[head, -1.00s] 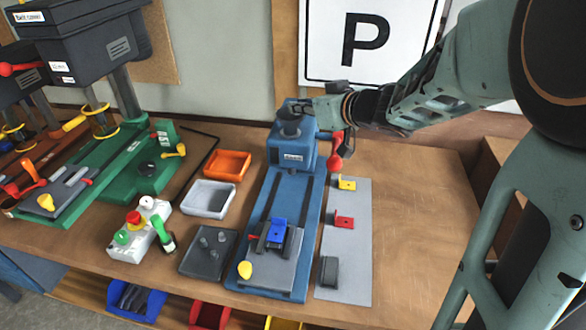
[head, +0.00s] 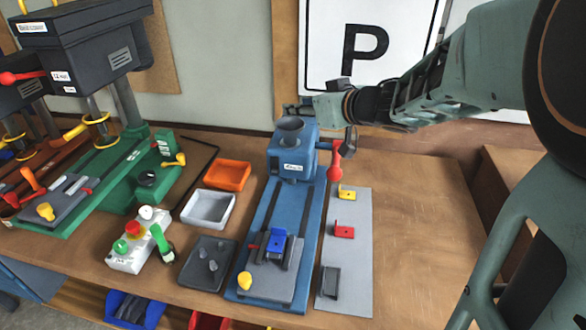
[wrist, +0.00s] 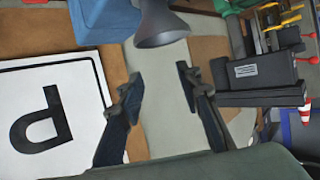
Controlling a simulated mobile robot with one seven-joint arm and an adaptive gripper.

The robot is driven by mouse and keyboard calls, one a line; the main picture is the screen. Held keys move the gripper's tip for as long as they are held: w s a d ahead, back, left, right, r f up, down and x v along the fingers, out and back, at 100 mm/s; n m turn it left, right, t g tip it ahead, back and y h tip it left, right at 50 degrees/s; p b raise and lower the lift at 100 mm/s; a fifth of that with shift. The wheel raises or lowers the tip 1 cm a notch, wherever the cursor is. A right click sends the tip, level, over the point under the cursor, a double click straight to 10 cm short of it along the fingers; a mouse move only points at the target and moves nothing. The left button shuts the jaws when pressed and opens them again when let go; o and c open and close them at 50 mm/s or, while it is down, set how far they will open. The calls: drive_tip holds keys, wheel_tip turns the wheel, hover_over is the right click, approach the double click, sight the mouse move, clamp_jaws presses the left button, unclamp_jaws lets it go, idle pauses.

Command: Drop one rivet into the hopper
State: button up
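The hopper (head: 290,128) is a grey funnel on top of the blue press (head: 293,158). It also shows at the top of the wrist view (wrist: 161,24); I cannot see what is inside it. Several small grey rivets (head: 213,265) stand in the dark grey tray (head: 190,277), left of the press base. My gripper (head: 297,109) is just above and behind the hopper. In the wrist view my gripper (wrist: 158,75) has its two fingers spread apart with nothing between them.
An orange tray (head: 228,174) and a white tray (head: 191,218) lie left of the press. A red-handled lever (head: 335,165) hangs on its right. A grey mat (head: 345,273) holds yellow, red and dark brackets. The table's right side is clear.

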wheel_tip(320, 180, up, 8)
drive_tip(key=shift+f, duration=0.2)
